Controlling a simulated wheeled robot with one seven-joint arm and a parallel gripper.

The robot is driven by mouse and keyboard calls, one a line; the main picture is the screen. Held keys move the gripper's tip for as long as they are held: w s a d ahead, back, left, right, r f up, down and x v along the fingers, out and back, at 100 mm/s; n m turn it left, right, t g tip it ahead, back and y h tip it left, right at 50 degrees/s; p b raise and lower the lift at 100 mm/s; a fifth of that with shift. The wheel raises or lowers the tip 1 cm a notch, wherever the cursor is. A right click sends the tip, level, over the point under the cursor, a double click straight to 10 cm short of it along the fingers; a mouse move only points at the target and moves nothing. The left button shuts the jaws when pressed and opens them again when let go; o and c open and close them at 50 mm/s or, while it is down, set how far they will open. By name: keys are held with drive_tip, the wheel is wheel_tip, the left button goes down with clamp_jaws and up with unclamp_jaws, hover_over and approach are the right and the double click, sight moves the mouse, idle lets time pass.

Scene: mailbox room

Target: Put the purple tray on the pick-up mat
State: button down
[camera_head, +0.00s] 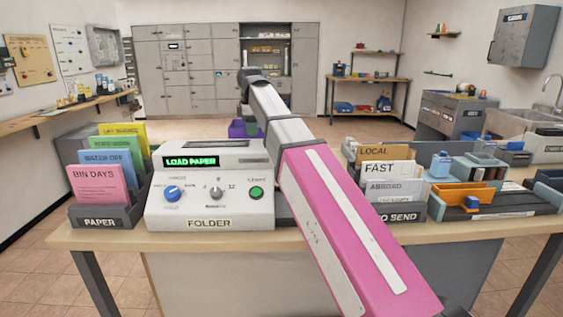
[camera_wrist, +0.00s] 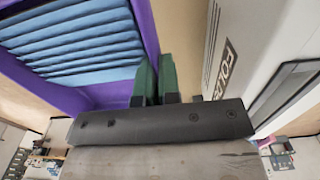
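The purple tray (camera_head: 237,130) shows as a small part behind the white folder machine, below the end of my arm. In the wrist view the tray (camera_wrist: 148,28) fills the upper left, with a stack of blue papers (camera_wrist: 80,40) in it. My gripper (camera_wrist: 157,70) has two green fingers close together, one on each side of the tray's side wall, and looks shut on it. The machine hides the gripper in the head view. I cannot tell whether the tray touches the table. I cannot make out the pick-up mat.
The folder machine (camera_head: 210,195) stands close beside the tray; its side (camera_wrist: 225,45) shows right of the fingers. A paper rack (camera_head: 105,215) stands left, a send rack (camera_head: 400,210) right. Grey lockers (camera_head: 175,75) and a shelf unit (camera_head: 368,80) are at the back.

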wheel_tip(320, 180, down, 3)
drive_tip(key=shift+r, duration=0.15)
drive_tip(key=w+d+f, duration=0.1)
drive_tip(key=d+f, duration=0.1)
drive_tip(key=d, duration=0.1)
drive_tip(key=w+d+f, duration=0.2)
drive_tip(key=d, duration=0.2)
drive_tip(key=w+d+f, duration=0.1)
drive_tip(key=d+f, duration=0.2)
drive_tip(key=shift+w+d, duration=0.25)
drive_tip(key=shift+d, duration=0.1)
drive_tip(key=shift+f, duration=2)
drive_tip(key=shift+f, duration=0.15)
drive_tip(key=c, duration=1.3)
unclamp_jaws()
drive_tip(key=shift+c, duration=0.2)
wheel_tip(320, 180, up, 12)
drive_tip(key=shift+r, duration=0.2)
